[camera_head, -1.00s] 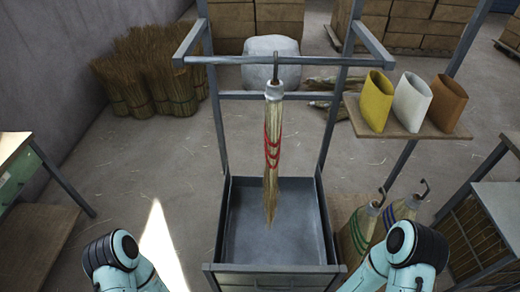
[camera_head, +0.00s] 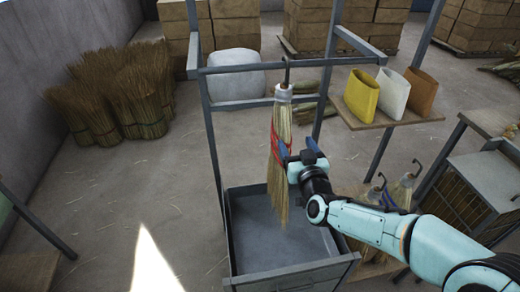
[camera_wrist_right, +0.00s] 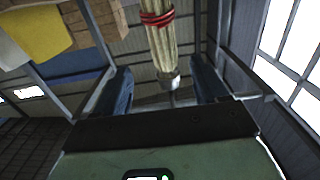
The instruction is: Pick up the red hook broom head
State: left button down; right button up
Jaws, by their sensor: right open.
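The broom head with red bands (camera_head: 277,128) hangs upright by its hook from the frame's crossbar, bristles down over the metal tray (camera_head: 270,214). My right gripper (camera_head: 297,150) is open beside its right side, at about the height of the red bands, and partly hides them. In the right wrist view the broom head (camera_wrist_right: 162,42) shows ahead, in line with the gap between the two open fingers (camera_wrist_right: 161,92). I cannot tell whether a finger touches it. My left gripper is not in view.
A shelf (camera_head: 390,119) with yellow, white and orange sleeves stands at the right. Other hooked broom heads (camera_head: 401,190) stand low at the right, partly behind my arm. Straw bundles (camera_head: 125,95) stand at the back left. Frame posts flank the hanging broom.

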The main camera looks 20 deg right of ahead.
aim_at(289, 124)
jog(key=x, duration=0.2)
jog(key=p+x, duration=0.1)
jog(key=x, duration=0.2)
jog(key=r+x, duration=0.1)
jog(key=x, duration=0.2)
jog(key=shift+w+d+p, duration=0.15)
jog(key=shift+d+p, duration=0.05)
jog(key=shift+p, duration=0.2)
jog(key=x, duration=0.1)
jog(key=p+x, duration=0.1)
jog(key=x, duration=0.1)
jog(key=p+x, duration=0.1)
jog(key=x, duration=0.1)
jog(key=shift+w+a+f, duration=0.1)
jog(key=shift+w+a, duration=0.1)
jog(key=shift+a, duration=0.1)
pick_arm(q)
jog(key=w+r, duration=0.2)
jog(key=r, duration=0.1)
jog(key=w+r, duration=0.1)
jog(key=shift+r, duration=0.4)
pick_arm(e)
jog(key=shift+s, duration=0.15)
jog(key=c, duration=0.4)
grip_shut()
